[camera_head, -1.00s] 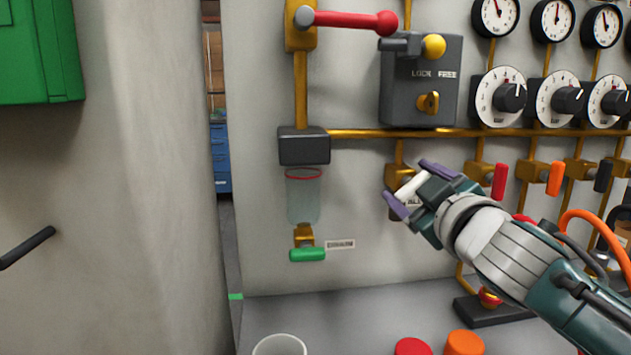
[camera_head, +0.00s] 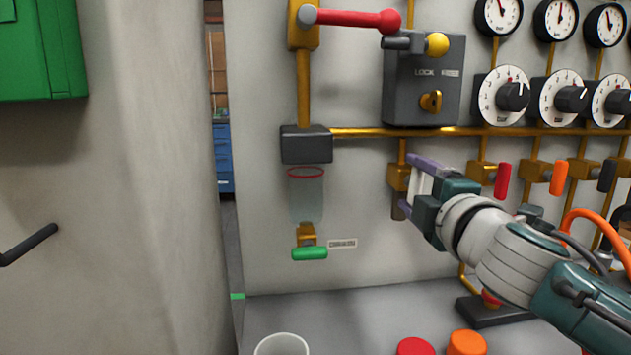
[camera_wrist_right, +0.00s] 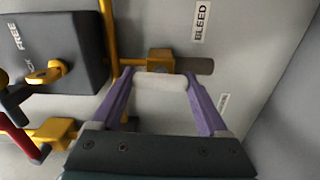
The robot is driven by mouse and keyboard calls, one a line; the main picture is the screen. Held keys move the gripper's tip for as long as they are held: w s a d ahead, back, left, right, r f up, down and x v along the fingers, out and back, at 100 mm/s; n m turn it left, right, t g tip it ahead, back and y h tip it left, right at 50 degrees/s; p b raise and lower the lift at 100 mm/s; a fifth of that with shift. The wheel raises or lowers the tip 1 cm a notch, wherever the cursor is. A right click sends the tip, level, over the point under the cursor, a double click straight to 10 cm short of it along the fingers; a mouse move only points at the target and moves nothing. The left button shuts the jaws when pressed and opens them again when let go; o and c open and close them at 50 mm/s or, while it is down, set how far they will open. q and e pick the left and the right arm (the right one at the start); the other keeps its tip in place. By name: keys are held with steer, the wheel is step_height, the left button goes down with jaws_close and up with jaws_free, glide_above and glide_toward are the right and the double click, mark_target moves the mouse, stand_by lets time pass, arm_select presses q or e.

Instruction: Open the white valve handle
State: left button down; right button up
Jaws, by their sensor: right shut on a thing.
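The white valve handle (camera_head: 418,187) is on the leftmost of the row of brass valves on the panel. In the right wrist view the white handle (camera_wrist_right: 160,82) spans the gap between the purple fingertips. My right gripper (camera_head: 412,186) is at the valve and shut on the handle, one finger at each end of it. The brass valve body (camera_head: 398,176) is just behind and partly hidden by the gripper. In the wrist view the valve body (camera_wrist_right: 160,60) adjoins a dark stub. My left gripper is not in view.
Red (camera_head: 502,180) and orange (camera_head: 558,177) valve handles stand close to the right. A lock box (camera_head: 422,85) is above. A green handle (camera_head: 310,254) is lower left. A cup (camera_head: 281,345) and red and orange caps stand on the bench below.

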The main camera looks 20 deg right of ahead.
steer(key=shift+n, duration=0.5)
steer(key=o, duration=1.2)
steer(key=shift+o, duration=0.2)
steer(key=v, duration=1)
steer(key=shift+p, duration=0.3)
